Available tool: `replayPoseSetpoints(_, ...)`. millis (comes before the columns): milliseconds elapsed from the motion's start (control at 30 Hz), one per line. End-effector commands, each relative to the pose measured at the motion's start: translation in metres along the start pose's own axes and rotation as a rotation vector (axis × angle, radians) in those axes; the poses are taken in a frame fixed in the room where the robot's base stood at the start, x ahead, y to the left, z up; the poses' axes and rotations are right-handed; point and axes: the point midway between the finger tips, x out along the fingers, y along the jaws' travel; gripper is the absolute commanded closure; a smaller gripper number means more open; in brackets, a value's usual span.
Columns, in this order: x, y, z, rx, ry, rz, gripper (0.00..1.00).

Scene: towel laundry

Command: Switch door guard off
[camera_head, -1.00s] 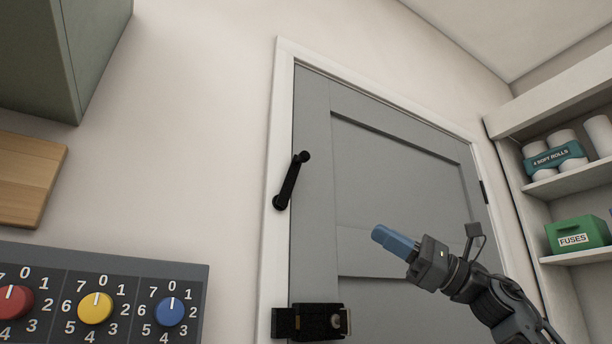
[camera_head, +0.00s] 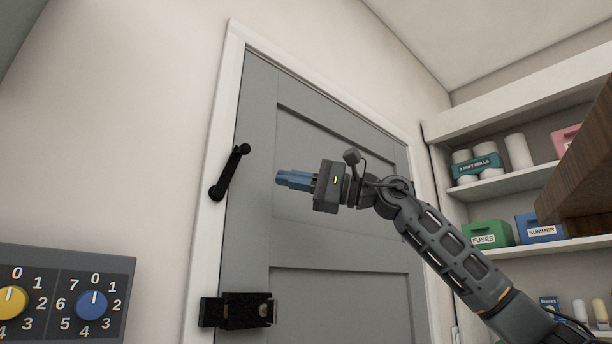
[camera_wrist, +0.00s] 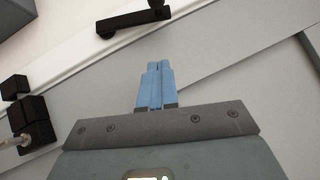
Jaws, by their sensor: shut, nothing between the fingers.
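The door guard appears to be a black swing bar (camera_head: 230,172) at the latch-side edge of the grey door (camera_head: 345,185). Its lower end sits near the white frame, and it slants up to a small black knob on the door side. In the wrist view the bar (camera_wrist: 133,20) lies at the top, beyond the fingertips. My gripper (camera_head: 279,179) has blue fingers, is shut and empty, and points left toward the bar, with a gap between them. In the wrist view the blue fingers (camera_wrist: 154,68) are together.
A black latch box (camera_head: 238,311) with a metal knob is on the door below the bar. A dial panel (camera_head: 127,270) is at lower left. Shelves (camera_head: 545,247) with boxes and rolls stand right, and a brown wooden piece (camera_head: 580,165) juts in at the right edge.

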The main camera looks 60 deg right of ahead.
Motion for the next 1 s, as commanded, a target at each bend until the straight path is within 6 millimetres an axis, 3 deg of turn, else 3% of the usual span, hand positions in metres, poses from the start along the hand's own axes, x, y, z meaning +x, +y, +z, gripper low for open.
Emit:
replayPoseSetpoints(200,0.044,-0.003,0.002,0.001,-0.003,0.001,1.00)
replayPoseSetpoints(400,0.060,-0.002,0.022,-0.001,0.000,0.001,1.00)
replayPoseSetpoints(1000,0.064,0.000,0.030,0.001,0.000,-0.002,1.00)
